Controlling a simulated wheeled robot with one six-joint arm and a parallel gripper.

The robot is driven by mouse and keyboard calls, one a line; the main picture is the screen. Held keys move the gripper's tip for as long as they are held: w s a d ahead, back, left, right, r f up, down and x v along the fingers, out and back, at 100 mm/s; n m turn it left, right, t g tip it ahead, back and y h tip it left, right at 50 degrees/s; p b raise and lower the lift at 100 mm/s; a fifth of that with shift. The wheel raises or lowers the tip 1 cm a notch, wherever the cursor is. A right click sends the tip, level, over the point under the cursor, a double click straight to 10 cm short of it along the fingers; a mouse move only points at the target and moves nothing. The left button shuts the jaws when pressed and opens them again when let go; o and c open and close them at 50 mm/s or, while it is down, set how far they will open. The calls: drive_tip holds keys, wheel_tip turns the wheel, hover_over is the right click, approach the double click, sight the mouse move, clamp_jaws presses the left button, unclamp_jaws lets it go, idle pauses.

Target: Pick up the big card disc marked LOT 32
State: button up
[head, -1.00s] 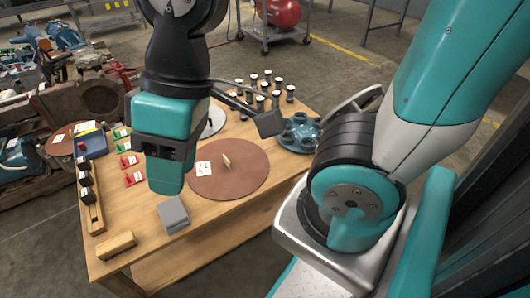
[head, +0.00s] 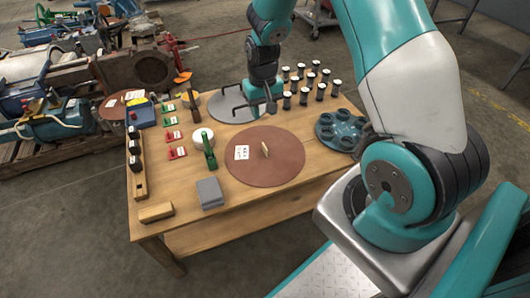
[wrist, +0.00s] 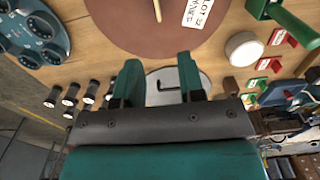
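The big brown card disc (head: 265,168) lies flat on the wooden table, right of its middle, with a small upright wooden grip near its centre and a white label. In the wrist view the disc (wrist: 135,30) is cut off by the top edge, and its label (wrist: 197,13) reads LOT 32. My gripper (head: 262,98) is beyond the disc, above the table's far side by a grey disc. In the wrist view my gripper (wrist: 160,76) is open, its two green fingers apart with nothing held. The brown disc lies outside the fingers.
The grey disc (head: 225,108) has a black handle. Several black-and-white cylinders (head: 303,92) stand far right, and a blue round holder (head: 340,132) sits right. A white roll (head: 203,138), green tool (head: 209,155) and grey block (head: 210,193) are left. Another brown disc (head: 110,112) is outside the table.

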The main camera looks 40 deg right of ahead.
drive_tip(key=b, duration=0.3)
approach(265, 147)
drive_tip(key=f, duration=0.5)
drive_tip(key=shift+w+a+f, duration=0.15)
drive_tip(key=shift+w, duration=0.15)
drive_tip(key=f+b, duration=0.1)
drive_tip(key=f, duration=0.1)
drive_tip(key=f+b, duration=0.1)
drive_tip(key=f, duration=0.2)
drive_tip(key=shift+s+d+f, duration=0.15)
drive_tip(key=shift+d, duration=0.05)
clamp_jaws()
